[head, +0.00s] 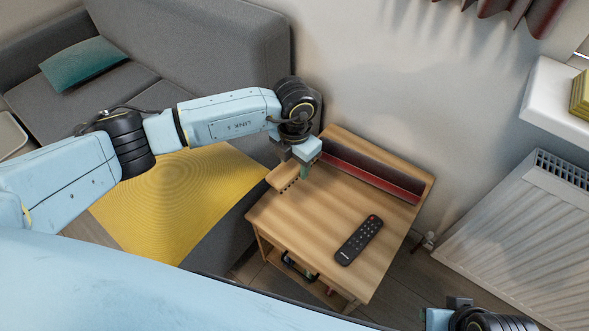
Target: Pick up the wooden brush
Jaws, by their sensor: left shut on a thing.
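The wooden brush (282,177) is a light wood piece with a row of dark bristles along its lower side. It is at the left edge of the small wooden table (312,225). My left gripper (304,168) is shut on the brush at its right end. The fingers hide part of the brush, and I cannot tell whether it touches the tabletop or is just above it. Part of my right gripper (438,319) shows at the bottom right edge, cut off by the frame; its fingertips are not visible.
A black remote (359,240) lies on the table's front right part. A dark tray-like strip with red inside (372,176) runs along the table's back edge. A grey sofa (215,48) with a yellow blanket (172,195) is left; a white radiator (520,235) is right.

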